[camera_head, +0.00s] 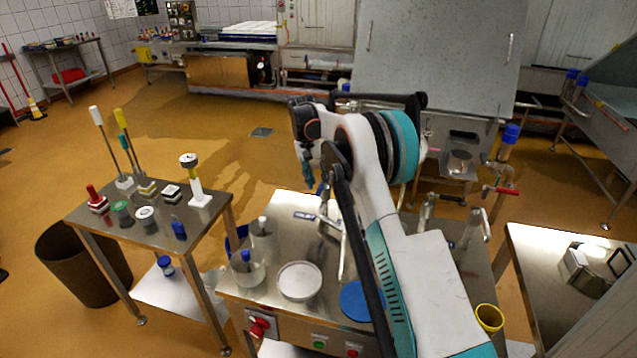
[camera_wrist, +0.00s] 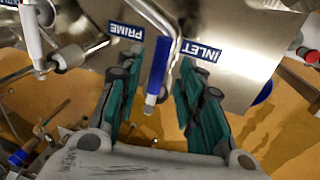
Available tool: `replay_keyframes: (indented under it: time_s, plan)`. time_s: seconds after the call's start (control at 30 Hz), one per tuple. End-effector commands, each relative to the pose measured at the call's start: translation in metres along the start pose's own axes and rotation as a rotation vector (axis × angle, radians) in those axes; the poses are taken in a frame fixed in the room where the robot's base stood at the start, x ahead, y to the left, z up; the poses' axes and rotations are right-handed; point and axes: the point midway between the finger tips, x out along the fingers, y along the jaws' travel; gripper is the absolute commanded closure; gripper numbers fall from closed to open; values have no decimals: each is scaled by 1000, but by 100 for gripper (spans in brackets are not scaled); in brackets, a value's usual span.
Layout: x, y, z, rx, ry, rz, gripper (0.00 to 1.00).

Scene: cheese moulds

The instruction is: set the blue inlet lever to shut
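The blue inlet lever (camera_wrist: 158,68) has a blue sleeve with a pale tip and hangs between my fingers in the wrist view, close to a bent metal pipe (camera_wrist: 160,18). An INLET label (camera_wrist: 203,51) is right of it and a PRIME label (camera_wrist: 126,31) left of it, both on a metal panel. My gripper (camera_wrist: 157,100) is open, its teal pads on either side of the lever with gaps visible. How deep the lever sits between the pads is unclear. In the head view my gripper (camera_head: 308,178) points down over the steel table, and my arm hides part of the fittings.
The steel table (camera_head: 283,243) holds a white round dish (camera_head: 299,281), clear beakers (camera_head: 247,268) and a blue disc (camera_head: 357,298). Metal pipes with a red handle (camera_head: 500,190) stand on the right. A tool table (camera_head: 92,216) is at the left, with open floor behind.

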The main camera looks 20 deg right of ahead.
Motion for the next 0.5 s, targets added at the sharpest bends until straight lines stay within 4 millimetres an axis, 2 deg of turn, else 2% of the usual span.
replay_keyframes:
  time_s: [0.3, 0.5]
  plan:
    - [-64, 0, 0, 0, 0, 0, 65]
    - [-94, 0, 0, 0, 0, 0, 65]
